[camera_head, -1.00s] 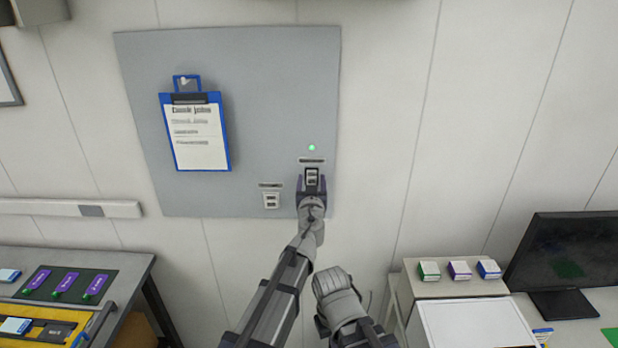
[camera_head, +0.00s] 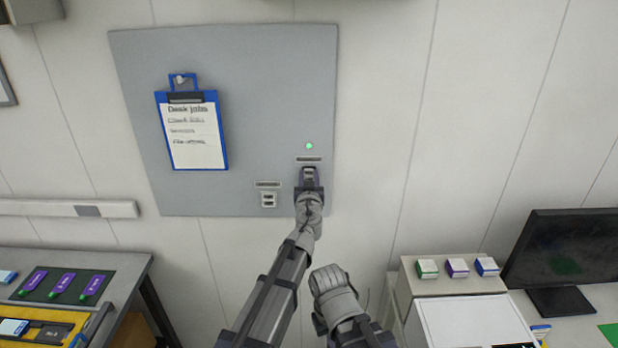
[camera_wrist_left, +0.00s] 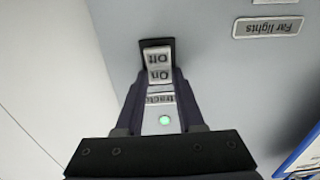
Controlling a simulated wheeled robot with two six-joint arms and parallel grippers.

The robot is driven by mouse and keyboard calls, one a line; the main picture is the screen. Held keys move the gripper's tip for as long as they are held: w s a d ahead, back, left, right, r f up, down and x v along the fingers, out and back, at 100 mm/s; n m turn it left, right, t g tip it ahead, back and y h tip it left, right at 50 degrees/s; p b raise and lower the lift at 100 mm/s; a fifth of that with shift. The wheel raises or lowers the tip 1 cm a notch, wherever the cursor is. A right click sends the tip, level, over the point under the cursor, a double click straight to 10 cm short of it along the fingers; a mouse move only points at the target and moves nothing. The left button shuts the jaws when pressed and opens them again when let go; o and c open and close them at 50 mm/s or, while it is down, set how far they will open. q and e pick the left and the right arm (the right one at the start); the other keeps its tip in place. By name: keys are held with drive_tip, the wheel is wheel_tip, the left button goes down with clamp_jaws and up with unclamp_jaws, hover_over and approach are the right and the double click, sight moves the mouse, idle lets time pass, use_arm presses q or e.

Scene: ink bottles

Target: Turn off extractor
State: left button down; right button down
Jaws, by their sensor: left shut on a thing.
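The extractor switch (camera_head: 309,172) is a small rocker on the grey wall panel (camera_head: 250,90). Its Off and On halves show upside down in the left wrist view (camera_wrist_left: 158,62). A label partly reading "tracto" (camera_wrist_left: 160,99) and a lit green lamp (camera_wrist_left: 165,120) lie beside it; the lamp also shows above the switch in the head view (camera_head: 309,146). My left gripper (camera_head: 309,180) is at the switch, its fingers shut around the sides of it. The fingers partly hide the label.
A second switch (camera_head: 268,200) sits just left on the panel. A blue clipboard (camera_head: 192,130) hangs at upper left. A "Far lights" label (camera_wrist_left: 268,27) shows in the wrist view. A bench stands lower left; a monitor (camera_head: 565,255) and small boxes (camera_head: 457,267) are lower right.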

use_arm(q)
drive_tip(key=shift+f+b, duration=0.3)
drive_tip(key=shift+b, duration=0.4)
drive_tip(key=shift+f+t+b, duration=0.15)
drive_tip(key=shift+t+b, duration=0.55)
drive_tip(key=shift+b, duration=0.5)
drive_tip(key=t+b, duration=0.1)
drive_tip(key=b, duration=0.2)
drive_tip(key=shift+s+f+t+b, duration=0.1)
drive_tip(key=shift+f+t+b, duration=0.2)
drive_tip(key=shift+t, duration=0.1)
drive_tip(key=shift+r+t+b, duration=0.25)
drive_tip(key=shift+t+b, duration=0.05)
drive_tip(key=shift+b, duration=0.05)
drive_tip(key=c, duration=0.5)
unclamp_jaws()
drive_tip(key=shift+s, duration=0.1)
